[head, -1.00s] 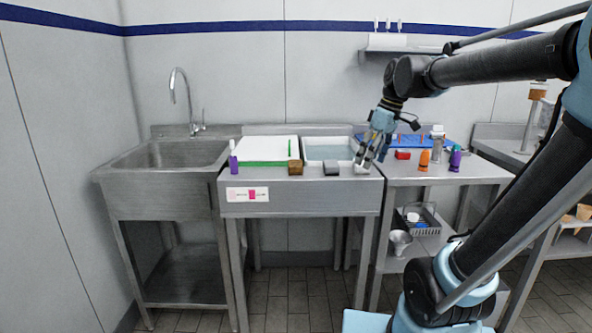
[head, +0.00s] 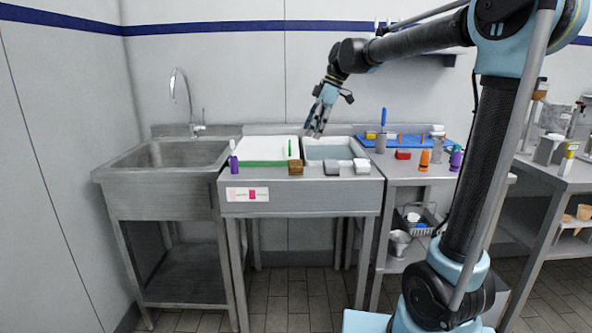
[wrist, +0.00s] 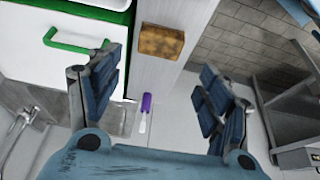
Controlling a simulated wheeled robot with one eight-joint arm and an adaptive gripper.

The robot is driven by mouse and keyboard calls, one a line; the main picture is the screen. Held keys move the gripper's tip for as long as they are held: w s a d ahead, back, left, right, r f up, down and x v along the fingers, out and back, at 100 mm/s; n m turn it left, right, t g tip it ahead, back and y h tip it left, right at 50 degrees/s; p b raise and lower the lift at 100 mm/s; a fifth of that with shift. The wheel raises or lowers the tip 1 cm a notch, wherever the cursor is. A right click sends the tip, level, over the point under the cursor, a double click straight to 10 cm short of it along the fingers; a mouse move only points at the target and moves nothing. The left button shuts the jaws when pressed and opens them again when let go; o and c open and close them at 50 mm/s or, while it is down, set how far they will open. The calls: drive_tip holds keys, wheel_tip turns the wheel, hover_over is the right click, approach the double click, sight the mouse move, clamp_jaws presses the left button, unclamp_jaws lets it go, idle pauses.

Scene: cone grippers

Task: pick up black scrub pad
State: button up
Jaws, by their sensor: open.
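The dark grey block (head: 332,167), which looks like the black scrub pad, lies on the front ledge of the middle counter in the head view. It sits between a brown sponge (head: 295,167) and a white block (head: 361,165). My gripper (head: 316,131) is in the air above and behind it, over the left side of the white basin. My gripper (wrist: 160,64) is open and empty in the wrist view. The brown sponge (wrist: 161,42) shows there beyond the fingers; I cannot make out the dark pad in that view.
A white board with a green edge (head: 265,150) lies left of the basin (head: 335,151). A purple bottle (head: 233,160) stands at the ledge's left end. A sink (head: 170,155) is farther left. Orange (head: 425,160) and purple (head: 456,160) bottles stand on the right table.

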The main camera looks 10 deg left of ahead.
sight(298, 162)
drive_tip(key=x, duration=1.3)
drive_tip(key=shift+s+f, duration=0.1)
drive_tip(key=c, duration=0.4)
